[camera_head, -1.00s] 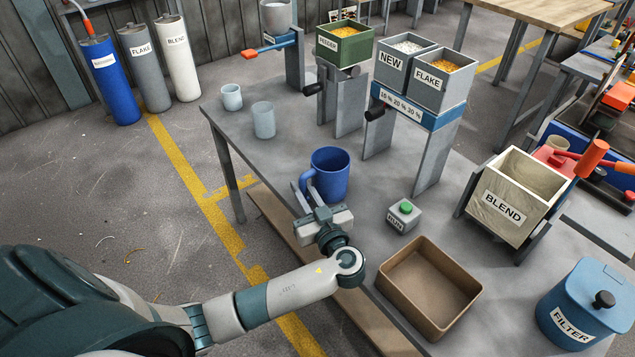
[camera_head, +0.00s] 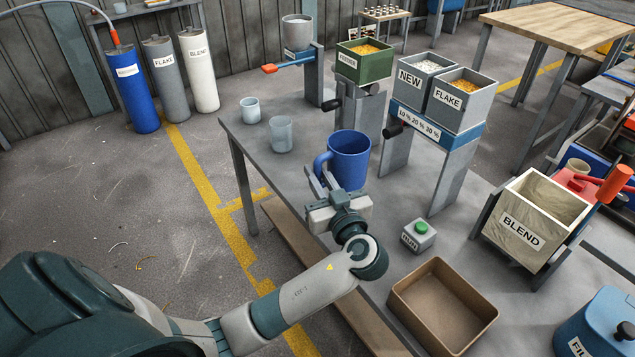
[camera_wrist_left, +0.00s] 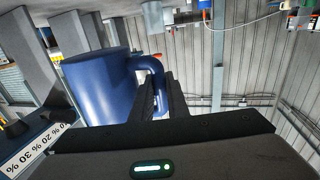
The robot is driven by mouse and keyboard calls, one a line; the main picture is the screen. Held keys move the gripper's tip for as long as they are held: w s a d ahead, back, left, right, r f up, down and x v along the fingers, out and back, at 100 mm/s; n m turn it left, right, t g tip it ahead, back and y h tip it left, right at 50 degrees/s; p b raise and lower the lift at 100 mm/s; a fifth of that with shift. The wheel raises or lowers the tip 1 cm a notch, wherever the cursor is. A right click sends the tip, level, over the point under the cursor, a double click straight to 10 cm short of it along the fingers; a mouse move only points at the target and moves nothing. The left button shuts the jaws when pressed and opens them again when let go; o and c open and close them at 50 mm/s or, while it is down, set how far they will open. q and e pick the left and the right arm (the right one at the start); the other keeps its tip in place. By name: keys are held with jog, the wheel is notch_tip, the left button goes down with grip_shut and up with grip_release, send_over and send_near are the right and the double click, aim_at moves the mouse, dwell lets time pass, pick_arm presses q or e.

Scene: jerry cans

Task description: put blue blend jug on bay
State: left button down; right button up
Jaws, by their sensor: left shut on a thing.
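The blue jug (camera_head: 349,160) is upright and appears lifted a little above the grey workbench (camera_head: 310,118). Its handle is on its left side. My left gripper (camera_head: 322,184) is shut on the handle. In the left wrist view, the jug (camera_wrist_left: 97,88) is left of the dark fingers (camera_wrist_left: 165,95), which close at its handle. No label shows on the jug. I cannot tell which place is the bay. My right gripper is not in view.
Stands with the green feeder bin (camera_head: 363,66) and the NEW and FLAKE hoppers (camera_head: 462,102) rise behind the jug. Two pale cups (camera_head: 281,134) stand to its left. The RUN button box (camera_head: 418,237), brown tray (camera_head: 441,305) and BLEND bin (camera_head: 522,232) are to its right.

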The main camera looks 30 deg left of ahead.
aim_at(350, 168)
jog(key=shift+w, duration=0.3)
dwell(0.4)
pick_arm(q)
jog(key=shift+d, duration=0.1)
jog(key=d+m+t+h+p, duration=0.1)
jog(key=d+m+t+h, duration=0.1)
jog(key=d+r+m+t+h+p, duration=0.1)
jog(key=d+m+t+h, duration=0.1)
jog(key=h, duration=0.1)
jog(key=w+d+r+m+t+h+p, duration=0.1)
jog(key=d+m+t+h, duration=0.1)
jog(key=d, duration=0.1)
jog(key=shift+r+h, duration=0.2)
jog(key=shift+h, duration=0.2)
jog(key=s+d+r+m+t+h+p, duration=0.1)
jog(key=s+d+r+m+h+p, duration=0.1)
jog(key=d+r+m+h, duration=0.3)
jog(key=shift+s+d+r+t+h, duration=0.3)
jog(key=shift+s+d+h, duration=0.5)
jog(key=shift+d+h, duration=0.3)
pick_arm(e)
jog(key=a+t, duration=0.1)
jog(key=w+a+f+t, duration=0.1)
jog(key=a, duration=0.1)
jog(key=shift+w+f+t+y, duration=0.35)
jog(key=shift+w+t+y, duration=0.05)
